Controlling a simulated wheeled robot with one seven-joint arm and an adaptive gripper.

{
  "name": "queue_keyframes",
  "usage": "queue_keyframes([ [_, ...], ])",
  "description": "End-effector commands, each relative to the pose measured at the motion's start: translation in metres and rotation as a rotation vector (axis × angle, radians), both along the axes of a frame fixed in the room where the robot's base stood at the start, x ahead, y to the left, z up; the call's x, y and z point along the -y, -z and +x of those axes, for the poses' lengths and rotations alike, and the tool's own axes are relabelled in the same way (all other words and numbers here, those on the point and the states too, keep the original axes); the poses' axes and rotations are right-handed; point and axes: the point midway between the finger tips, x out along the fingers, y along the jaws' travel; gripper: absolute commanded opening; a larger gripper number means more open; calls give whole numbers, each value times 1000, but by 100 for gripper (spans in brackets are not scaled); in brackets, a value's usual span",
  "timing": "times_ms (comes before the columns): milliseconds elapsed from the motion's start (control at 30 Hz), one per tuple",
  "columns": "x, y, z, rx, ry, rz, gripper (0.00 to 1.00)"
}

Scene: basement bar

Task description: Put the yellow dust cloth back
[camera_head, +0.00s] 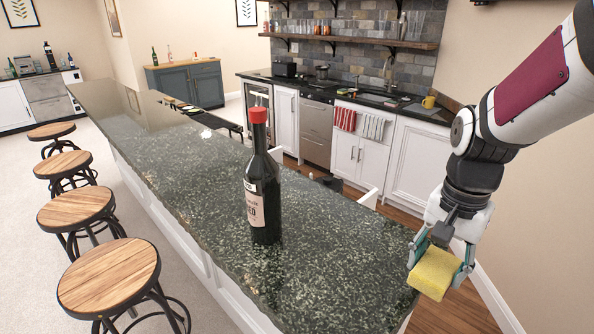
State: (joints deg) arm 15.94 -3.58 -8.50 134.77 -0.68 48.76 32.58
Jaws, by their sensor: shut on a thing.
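My gripper (441,264) is at the lower right, pointing down, with its fingers shut on a yellow block-like thing (433,273), which I take to be the yellow dust cloth. The cloth hangs between the two fingers, at the near right corner of the dark green stone bar counter (335,285) in the picture. I cannot tell how high it is or whether part of it is over the counter top. Its upper part is partly hidden by the gripper.
A dark bottle with a red cap (264,190) stands upright on the counter, left of my gripper. Several round wooden stools (108,275) line the counter's left side. Wooden floor (455,312) shows at right.

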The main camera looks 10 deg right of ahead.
Motion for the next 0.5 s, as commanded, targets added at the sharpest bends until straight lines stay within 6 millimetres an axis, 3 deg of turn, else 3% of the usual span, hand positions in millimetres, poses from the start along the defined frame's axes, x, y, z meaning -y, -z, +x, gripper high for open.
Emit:
queue_keyframes([
  [300,-5,8,77,-1,-3,0,25],
  [500,-6,10,107,-1,-1,0,25],
])
